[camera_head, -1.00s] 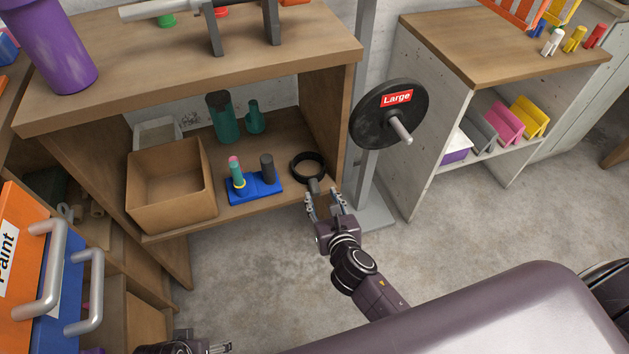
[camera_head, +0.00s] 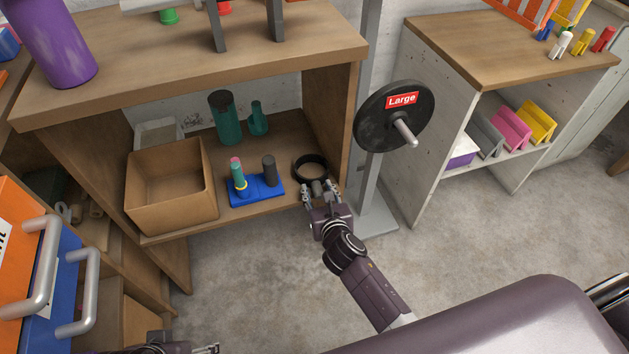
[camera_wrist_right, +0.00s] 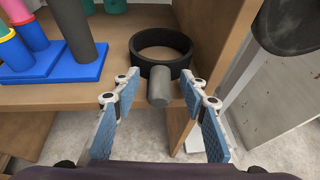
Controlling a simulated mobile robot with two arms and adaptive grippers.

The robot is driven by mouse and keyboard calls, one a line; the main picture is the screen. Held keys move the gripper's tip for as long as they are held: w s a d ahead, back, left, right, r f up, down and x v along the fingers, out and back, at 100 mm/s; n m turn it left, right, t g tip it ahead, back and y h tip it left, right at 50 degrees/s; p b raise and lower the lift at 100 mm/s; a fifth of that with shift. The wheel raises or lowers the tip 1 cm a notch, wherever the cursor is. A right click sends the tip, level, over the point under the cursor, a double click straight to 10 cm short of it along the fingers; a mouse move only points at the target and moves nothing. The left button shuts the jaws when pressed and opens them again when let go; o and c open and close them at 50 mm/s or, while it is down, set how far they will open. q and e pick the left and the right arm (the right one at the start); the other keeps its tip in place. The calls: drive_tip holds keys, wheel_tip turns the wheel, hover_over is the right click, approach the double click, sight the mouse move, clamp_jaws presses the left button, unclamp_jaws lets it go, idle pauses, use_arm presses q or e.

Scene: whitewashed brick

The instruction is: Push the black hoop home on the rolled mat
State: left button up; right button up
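The black hoop (camera_head: 297,172) lies flat on the lower shelf near its front right corner. A short grey handle (camera_wrist_right: 159,88) sticks out from its front. My right gripper (camera_head: 320,190) is open in front of the hoop, with its fingertips on either side of the handle; a gap shows on both sides in the right wrist view. A green roll with a dark top (camera_head: 225,118) stands at the back of the shelf; I cannot tell for certain that it is the rolled mat. My left gripper (camera_head: 208,350) barely shows at the bottom edge; its opening is unclear.
A blue base (camera_head: 262,193) with two posts stands left of the hoop. An open cardboard box (camera_head: 170,207) is further left. The shelf's right side panel (camera_head: 330,115) is close to the hoop. A stand with a black "Large" plate (camera_head: 377,120) is just outside.

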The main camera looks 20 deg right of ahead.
drive_tip(key=shift+c, duration=0.4)
clamp_jaws()
drive_tip(key=shift+r, duration=0.15)
